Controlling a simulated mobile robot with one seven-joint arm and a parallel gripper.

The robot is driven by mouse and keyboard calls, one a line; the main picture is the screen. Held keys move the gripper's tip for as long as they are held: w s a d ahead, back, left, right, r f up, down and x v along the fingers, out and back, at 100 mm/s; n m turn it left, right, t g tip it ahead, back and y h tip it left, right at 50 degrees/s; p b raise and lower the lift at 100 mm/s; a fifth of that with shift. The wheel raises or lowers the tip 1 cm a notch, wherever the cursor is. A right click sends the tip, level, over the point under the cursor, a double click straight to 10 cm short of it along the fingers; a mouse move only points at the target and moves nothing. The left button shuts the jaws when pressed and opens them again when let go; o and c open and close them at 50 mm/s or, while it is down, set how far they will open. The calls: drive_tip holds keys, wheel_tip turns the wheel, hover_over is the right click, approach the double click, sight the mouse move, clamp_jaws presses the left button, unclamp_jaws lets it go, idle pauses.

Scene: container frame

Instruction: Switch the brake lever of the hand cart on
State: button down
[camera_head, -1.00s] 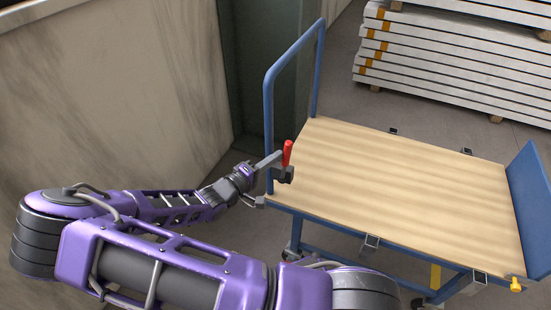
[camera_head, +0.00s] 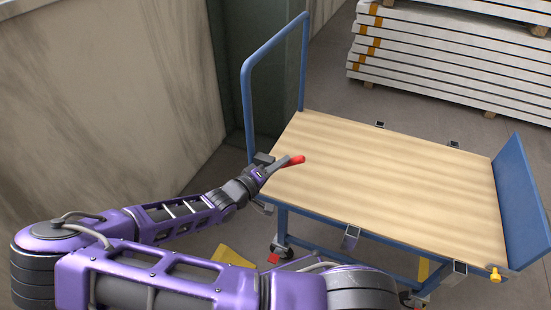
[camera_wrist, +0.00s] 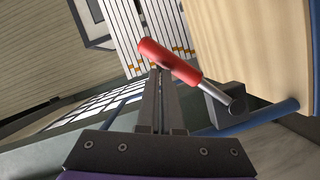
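The brake lever has a red handle (camera_head: 293,161) and stands at the near left corner of the blue hand cart, by its push bar (camera_head: 248,110). In the wrist view the red handle (camera_wrist: 170,60) lies tilted across my fingertips, with a silver shaft running to a dark pivot block (camera_wrist: 226,104). My gripper (camera_head: 279,167) is at the lever. In the wrist view its two fingers (camera_wrist: 161,75) are close together, with their tips against or just behind the handle. I see no handle between them.
The cart's wooden deck (camera_head: 385,175) is empty. A blue end panel (camera_head: 522,200) stands at its right. A stack of pale boards (camera_head: 440,65) lies behind it. A wall (camera_head: 110,90) stands at the left.

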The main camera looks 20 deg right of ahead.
drive_tip(key=shift+s+d+f, duration=0.6)
drive_tip(key=shift+d+f, duration=0.05)
drive_tip(key=shift+f, duration=0.1)
drive_tip(key=shift+s+f, duration=0.1)
